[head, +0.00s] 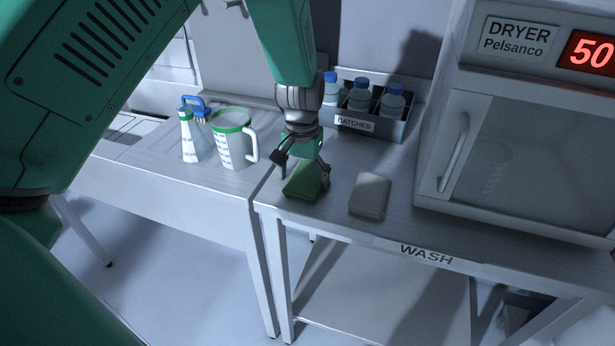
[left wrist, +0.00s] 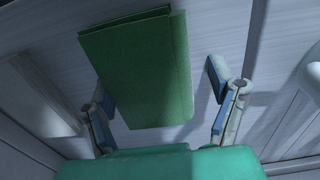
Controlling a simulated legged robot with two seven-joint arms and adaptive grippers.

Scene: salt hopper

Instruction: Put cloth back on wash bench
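A folded green cloth (head: 303,183) lies on the wash bench (head: 335,222) near its left front corner, above the bench's left legs. My left gripper (head: 305,172) points down over the cloth. In the left wrist view the cloth (left wrist: 145,65) reaches in between the two spread fingers of my left gripper (left wrist: 162,105), with a gap at the right finger. The left finger is close to the cloth's edge; I cannot tell whether it touches. My right gripper is not in view.
A grey-white block (head: 370,195) lies right of the cloth. A crate marked BATCHES (head: 368,127) with blue-capped bottles stands behind. A dryer (head: 530,150) fills the right. A measuring jug (head: 232,140) and white bottle (head: 190,137) stand on the left bench (head: 170,175).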

